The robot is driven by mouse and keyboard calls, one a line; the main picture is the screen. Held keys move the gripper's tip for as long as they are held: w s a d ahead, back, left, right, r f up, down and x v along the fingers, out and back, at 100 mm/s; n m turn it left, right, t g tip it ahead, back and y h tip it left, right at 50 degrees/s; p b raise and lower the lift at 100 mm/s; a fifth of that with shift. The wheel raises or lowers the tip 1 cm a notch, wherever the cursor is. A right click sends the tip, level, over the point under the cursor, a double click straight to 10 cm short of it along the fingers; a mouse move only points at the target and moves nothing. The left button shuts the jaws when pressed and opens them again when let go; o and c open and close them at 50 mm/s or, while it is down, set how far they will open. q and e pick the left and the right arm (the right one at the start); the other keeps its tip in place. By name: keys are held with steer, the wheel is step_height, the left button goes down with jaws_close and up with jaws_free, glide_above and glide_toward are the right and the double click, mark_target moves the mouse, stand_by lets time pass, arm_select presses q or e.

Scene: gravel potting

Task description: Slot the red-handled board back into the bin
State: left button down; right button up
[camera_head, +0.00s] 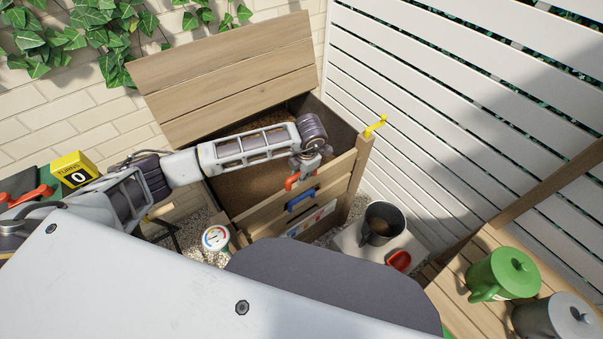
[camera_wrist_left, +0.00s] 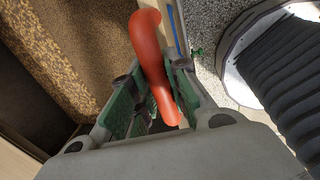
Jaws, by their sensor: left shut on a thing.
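The wooden bin (camera_head: 355,175) stands at the back with its lid (camera_head: 228,75) tilted open and brown compost inside. My left gripper (camera_head: 300,172) is at the bin's front side, shut on the red handle (camera_head: 291,182). In the left wrist view the red handle (camera_wrist_left: 152,60) lies between the green-padded fingers of my left gripper (camera_wrist_left: 152,108). The red-handled board itself is mostly hidden by my gripper, and I cannot tell whether it sits in the slot. A board with a blue handle (camera_head: 300,199) is just below. My right gripper is not in view.
A dark mug (camera_head: 381,223) and a red object (camera_head: 398,262) are right of the bin on a pale slab. A green lidded pot (camera_head: 503,273) and a grey one (camera_head: 556,316) stand on the slatted bench. A yellow hook (camera_head: 375,125) tops the bin's right post. A yellow counter (camera_head: 74,171) reads 0.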

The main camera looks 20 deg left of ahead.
arm_select(q)
steer(key=shift+f+b, duration=0.85)
steer(key=shift+f, duration=0.25)
steer(key=c, duration=1.3)
jaws_free()
steer(key=shift+o, duration=0.2)
steer(key=shift+f, duration=0.1)
steer(key=o, duration=0.5)
steer(key=shift+c, duration=0.2)
steer(key=shift+r, duration=0.2)
steer(key=shift+s+d+r+p, duration=0.2)
steer(key=shift+r+p, duration=0.55)
steer(key=shift+r, duration=0.35)
steer(key=shift+s+d+r+p, duration=0.15)
steer(key=shift+r+p, duration=0.55)
steer(key=shift+r, duration=0.35)
steer(key=shift+s+d+r+p, duration=0.1)
steer(key=shift+d+r+p, duration=0.1)
steer(key=shift+r+p, duration=0.85)
steer(key=shift+s+d+r+p, duration=0.15)
steer(key=shift+r+p, duration=0.3)
steer(key=shift+r, duration=1.2)
